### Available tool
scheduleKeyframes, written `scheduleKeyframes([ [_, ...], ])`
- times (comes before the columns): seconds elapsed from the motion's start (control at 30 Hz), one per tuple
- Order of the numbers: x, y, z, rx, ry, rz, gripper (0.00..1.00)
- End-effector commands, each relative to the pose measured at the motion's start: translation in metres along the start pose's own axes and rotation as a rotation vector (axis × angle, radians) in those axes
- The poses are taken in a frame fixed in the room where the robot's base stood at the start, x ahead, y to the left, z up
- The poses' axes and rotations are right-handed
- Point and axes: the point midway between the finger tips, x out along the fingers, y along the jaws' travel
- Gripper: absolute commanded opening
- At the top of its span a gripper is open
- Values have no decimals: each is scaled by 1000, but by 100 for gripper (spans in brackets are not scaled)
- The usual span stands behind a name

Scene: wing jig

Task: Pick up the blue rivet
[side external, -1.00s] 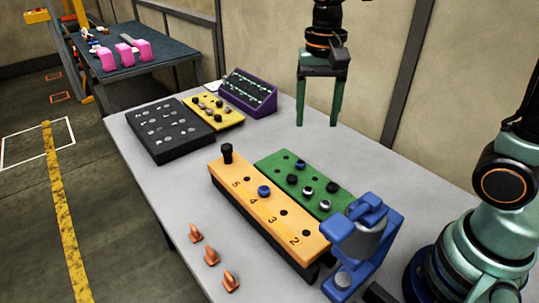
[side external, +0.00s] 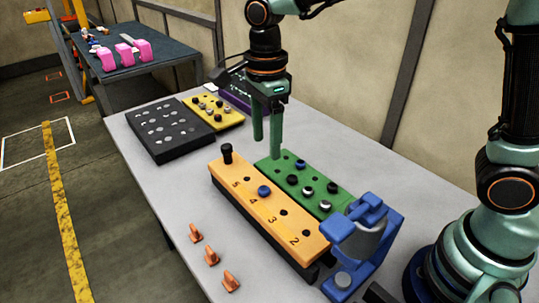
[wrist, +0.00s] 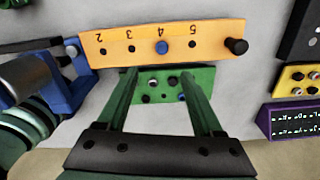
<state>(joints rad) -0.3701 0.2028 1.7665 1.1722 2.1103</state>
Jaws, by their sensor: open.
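A blue rivet (side external: 264,191) sits in the orange numbered strip (side external: 232,184) near the number 4; it also shows in the wrist view (wrist: 162,47). A second blue-topped rivet (side external: 300,163) stands in the green plate (side external: 277,166) behind the strip, among black and silver-topped ones. My gripper (side external: 267,147) is open and empty, above the far left end of the green plate. In the wrist view its two fingers (wrist: 158,76) reach toward the orange strip, with the green plate showing between them.
A tall black peg (side external: 227,153) stands at the strip's left end. A blue clamp-like fixture (side external: 368,235) stands at its right end. Copper-coloured clips (side external: 212,256) lie in front. A black tray (side external: 168,131), yellow plate (side external: 213,112) and purple rack (side external: 236,96) are at the back left.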

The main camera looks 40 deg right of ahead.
Motion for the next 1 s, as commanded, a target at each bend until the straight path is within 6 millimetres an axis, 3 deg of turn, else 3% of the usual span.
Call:
scheduleKeyframes([
  [0.17, 17, 1, 2, 30, 3, 4, 68],
  [0.4, 56, 1, 2, 29, 3, 4, 68],
  [0.67, 75, 0, 2, 28, 1, 2, 68],
  [1.0, 118, -3, 0, 27, 1, 2, 68],
])
